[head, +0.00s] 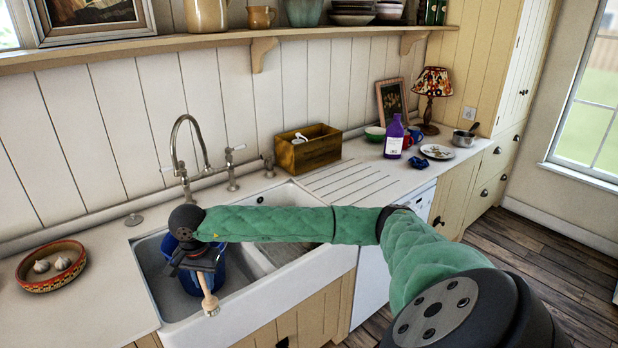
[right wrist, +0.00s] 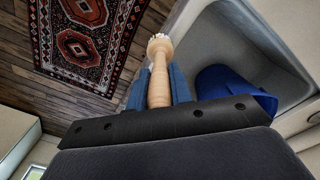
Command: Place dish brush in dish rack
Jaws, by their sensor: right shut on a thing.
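The dish brush (head: 208,296) has a pale wooden handle and a round head with pale bristles. My right gripper (head: 200,274) is shut on it over the sink, with the bristle end pointing down toward the sink's front edge. In the right wrist view the brush (right wrist: 159,73) stands between the two blue fingers. A blue container (head: 236,272) is in the sink's left basin, partly hidden behind my gripper; it also shows in the right wrist view (right wrist: 232,84). I cannot tell whether it is the dish rack. My left gripper is not in view.
The white sink (head: 178,313) has a tall curved tap (head: 186,130) behind it. A bowl of garlic (head: 50,275) stands to the left. The ribbed drainboard (head: 350,184) at right is clear. Behind it are a wooden box (head: 308,150) and a purple bottle (head: 394,139).

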